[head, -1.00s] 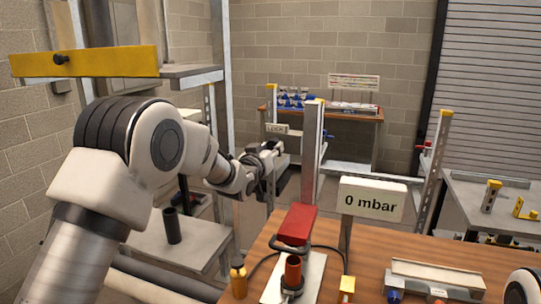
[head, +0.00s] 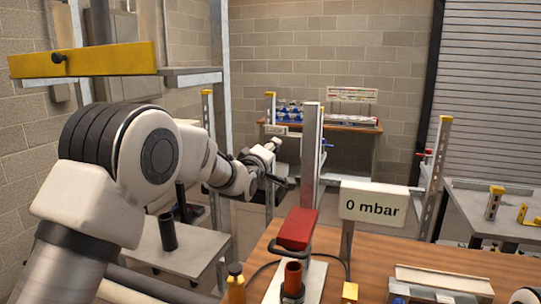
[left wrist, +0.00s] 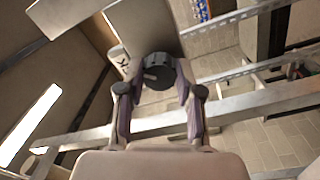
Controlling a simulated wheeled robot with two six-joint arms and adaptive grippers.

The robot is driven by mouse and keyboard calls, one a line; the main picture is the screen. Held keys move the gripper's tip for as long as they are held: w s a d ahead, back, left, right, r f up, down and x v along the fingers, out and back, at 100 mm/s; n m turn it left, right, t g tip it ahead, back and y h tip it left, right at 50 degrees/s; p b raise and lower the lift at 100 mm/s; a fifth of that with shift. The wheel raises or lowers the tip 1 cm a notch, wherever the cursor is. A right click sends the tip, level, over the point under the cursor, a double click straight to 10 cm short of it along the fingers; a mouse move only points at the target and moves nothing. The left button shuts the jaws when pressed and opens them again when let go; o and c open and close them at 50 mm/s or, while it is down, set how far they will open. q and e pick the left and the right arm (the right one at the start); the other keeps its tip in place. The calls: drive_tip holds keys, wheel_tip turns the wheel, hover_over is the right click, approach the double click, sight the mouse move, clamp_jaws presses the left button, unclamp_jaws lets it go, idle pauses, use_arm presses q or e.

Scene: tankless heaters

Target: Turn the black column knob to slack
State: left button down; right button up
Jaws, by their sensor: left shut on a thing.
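The black column knob (left wrist: 158,72) is round and dark, and sits between my left gripper's two fingers in the left wrist view. A pale plate with a small dark mark lies behind it. My left gripper (left wrist: 157,86) is shut on the knob, with a purple-grey finger on each side. In the head view my left gripper (head: 270,164) is at the upright metal post in the middle, and I cannot make out the knob there. My right gripper is not in view.
A "0 mbar" sign (head: 373,204) stands on the wooden bench (head: 420,250) at the right. A red block (head: 297,228) and a red-brown cylinder (head: 293,276) are near its left edge. A grey table (head: 185,248) with a black tube (head: 168,230) stands below my left arm.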

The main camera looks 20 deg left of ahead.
use_arm(q)
drive_tip(key=n, duration=0.3)
drive_tip(key=n+b, duration=0.1)
drive_tip(key=n, duration=0.2)
drive_tip(key=shift+r+y, duration=0.2)
drive_tip(key=shift+y, duration=0.1)
idle(0.3)
drive_tip(key=c, duration=0.8)
unclamp_jaws()
drive_tip(key=shift+o, duration=0.2)
drive_tip(key=shift+w+d+f, duration=0.1)
drive_tip(key=s, duration=1.2)
drive_tip(key=shift+f, duration=0.3)
